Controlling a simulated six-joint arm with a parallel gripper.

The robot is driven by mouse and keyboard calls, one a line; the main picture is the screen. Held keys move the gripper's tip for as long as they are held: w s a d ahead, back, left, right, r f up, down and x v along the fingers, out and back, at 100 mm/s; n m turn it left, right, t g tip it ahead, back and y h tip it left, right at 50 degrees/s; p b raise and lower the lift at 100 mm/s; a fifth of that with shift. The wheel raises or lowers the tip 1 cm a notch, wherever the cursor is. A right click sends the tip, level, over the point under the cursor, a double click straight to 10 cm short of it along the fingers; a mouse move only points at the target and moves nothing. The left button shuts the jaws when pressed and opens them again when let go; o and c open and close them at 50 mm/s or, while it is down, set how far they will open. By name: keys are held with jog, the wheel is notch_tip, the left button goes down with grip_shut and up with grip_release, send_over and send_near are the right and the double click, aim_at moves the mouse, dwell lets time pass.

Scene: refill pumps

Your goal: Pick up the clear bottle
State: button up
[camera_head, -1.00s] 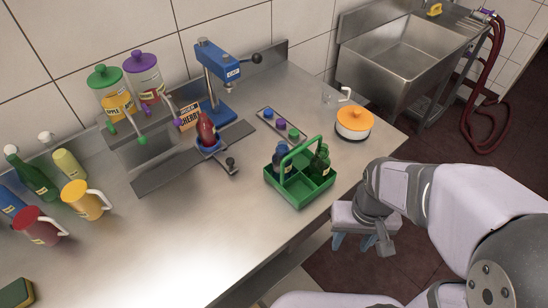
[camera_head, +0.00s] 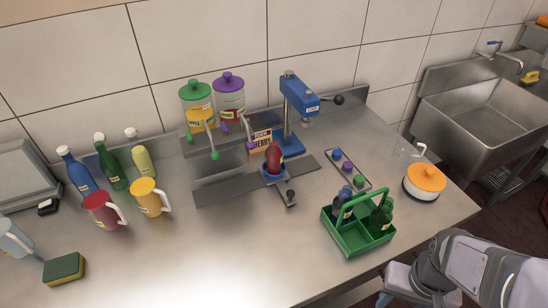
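No bottle that I can tell is clear shows in the head view. The upright bottles with white caps at the left are blue (camera_head: 78,172), green (camera_head: 112,168) and pale yellow (camera_head: 141,158). A dark blue bottle (camera_head: 343,207) and a dark green bottle (camera_head: 380,218) stand in a green carrier (camera_head: 347,243). A red bottle (camera_head: 274,158) stands in the blue holder under the press. My gripper (camera_head: 405,296) is at the bottom right, beyond the counter's front edge and apart from all bottles. Its fingers are mostly cut off, so its opening is unclear.
A blue press (camera_head: 298,100) and two juice dispensers (camera_head: 197,105) (camera_head: 229,98) stand at the back. A clear jug (camera_head: 405,150) and orange-lidded pot (camera_head: 425,182) are at right. Jugs (camera_head: 102,210) (camera_head: 148,198) (camera_head: 14,240) and a sponge (camera_head: 64,268) are left. The front middle is bare.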

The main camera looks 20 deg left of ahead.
jog(key=w+a+r+n+t+p, duration=0.1)
jog(key=w+a+r, duration=0.3)
jog(key=w, duration=0.5)
jog(key=w+a+r+n+t+y+p, duration=0.15)
jog(key=w+a+r, duration=0.3)
jog(key=w, duration=0.55)
jog(key=w+a+r+n+t+p, duration=0.15)
jog(key=w+a+r, duration=0.3)
jog(key=w, duration=0.45)
jog(key=shift+w+a+f+n+y+p, duration=0.15)
jog(key=shift+w+a+n+p, duration=0.7)
jog(key=shift+a, duration=3.75)
jog(key=shift+w+a+f+m+y+p, duration=0.3)
jog(key=shift+a+p, duration=1.15)
jog(key=shift+a, duration=3.2)
jog(key=shift+w+a+f+n+h+p, duration=0.1)
jog(key=shift+w+a+n+p, duration=0.8)
jog(key=shift+a, duration=3.7)
jog(key=shift+s+m+p, duration=0.2)
jog(key=shift+m+p, duration=0.15)
